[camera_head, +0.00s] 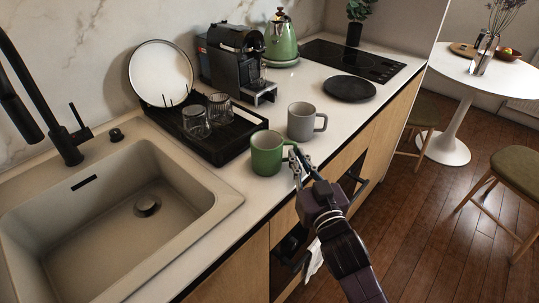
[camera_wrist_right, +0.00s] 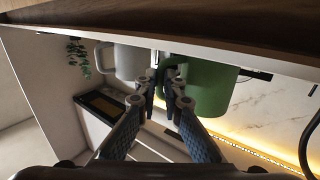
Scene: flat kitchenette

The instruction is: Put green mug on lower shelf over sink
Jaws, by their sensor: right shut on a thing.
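The green mug (camera_head: 267,153) stands upright on the counter between the sink and the grey mug, at the front corner of the black dish rack. My right gripper (camera_head: 298,160) is at the mug's right side, shut on its handle. The right wrist view, which looks upside down, shows the green mug (camera_wrist_right: 208,88) with my right gripper's fingertips (camera_wrist_right: 168,84) at its handle. My left gripper is out of view. I cannot make out the lower shelf over the sink in the head view.
The grey mug (camera_head: 302,122) stands close behind the green one. The dish rack (camera_head: 230,143) holds a white plate (camera_head: 160,73) and two glasses. The empty sink (camera_head: 115,215) and black faucet (camera_head: 65,140) are at left. A coffee machine (camera_head: 232,62) and green kettle (camera_head: 281,42) stand farther back.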

